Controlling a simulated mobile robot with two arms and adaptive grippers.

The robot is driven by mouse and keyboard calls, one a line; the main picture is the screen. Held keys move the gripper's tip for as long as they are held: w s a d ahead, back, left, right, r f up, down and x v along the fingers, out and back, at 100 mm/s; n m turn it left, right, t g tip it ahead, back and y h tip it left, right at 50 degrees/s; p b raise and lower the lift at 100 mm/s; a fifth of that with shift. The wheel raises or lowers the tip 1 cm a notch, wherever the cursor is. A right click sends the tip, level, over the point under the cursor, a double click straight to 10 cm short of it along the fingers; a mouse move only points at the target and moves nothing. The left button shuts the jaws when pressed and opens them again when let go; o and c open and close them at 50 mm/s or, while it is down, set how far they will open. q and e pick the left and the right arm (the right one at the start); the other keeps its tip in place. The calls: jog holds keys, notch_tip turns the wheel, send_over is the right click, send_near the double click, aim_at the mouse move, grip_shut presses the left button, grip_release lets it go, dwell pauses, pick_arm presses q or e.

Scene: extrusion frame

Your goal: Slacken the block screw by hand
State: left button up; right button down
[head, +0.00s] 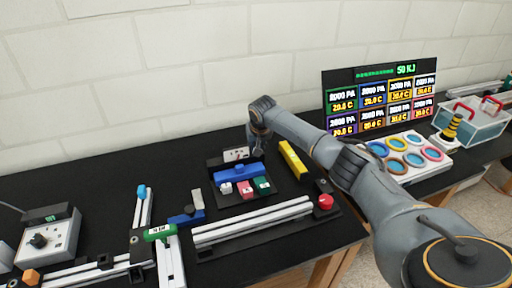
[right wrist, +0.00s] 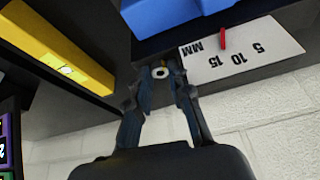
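My right gripper (head: 259,146) reaches down at the back edge of the black tray, right of the scale card. In the right wrist view its two fingers (right wrist: 160,82) are spread. A small pale ring with a dark centre (right wrist: 160,73) shows between the fingertips; I cannot tell whether it is a screw head or whether the fingers touch it. A blue block (head: 238,173) lies across the tray and shows in part in the right wrist view (right wrist: 175,12). My left gripper is not in view.
The scale card (head: 236,154) with a red pointer stands beside the right gripper. A yellow bar (head: 293,160) lies to the right. White, red and green pieces sit in front of the blue block. Aluminium extrusions (head: 252,222) lie in front. A wall is behind.

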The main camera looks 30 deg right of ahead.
jog(key=shift+d+n+y, duration=0.1)
jog(key=shift+n+y, duration=0.4)
jog(key=shift+n, duration=0.7)
jog(key=shift+d+f+n+y, duration=0.1)
jog(key=shift+n+y, duration=0.2)
jog(key=shift+n, duration=0.6)
jog(key=shift+d+f+n+y+b, duration=0.1)
jog(key=shift+n+y+b, duration=0.3)
jog(key=shift+n+b, duration=0.4)
jog(key=n+y+b, duration=0.1)
jog(key=n+b, duration=0.2)
jog(key=n+y+b, duration=0.1)
jog(key=n+b, duration=0.2)
jog(key=shift+w+d+f+g, duration=0.1)
jog(key=shift+w+d+g, duration=0.05)
jog(key=shift+g, duration=0.25)
pick_arm(q)
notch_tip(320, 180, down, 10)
jog(key=b, duration=0.2)
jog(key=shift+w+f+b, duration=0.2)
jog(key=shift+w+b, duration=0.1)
jog(key=shift+b, duration=0.1)
pick_arm(e)
jog(key=shift+r+n+g+y, duration=0.2)
jog(key=shift+n+g+y, duration=0.15)
jog(key=shift+n, duration=0.65)
jog(key=shift+d, duration=0.1)
jog(key=c, duration=1.2)
grip_release()
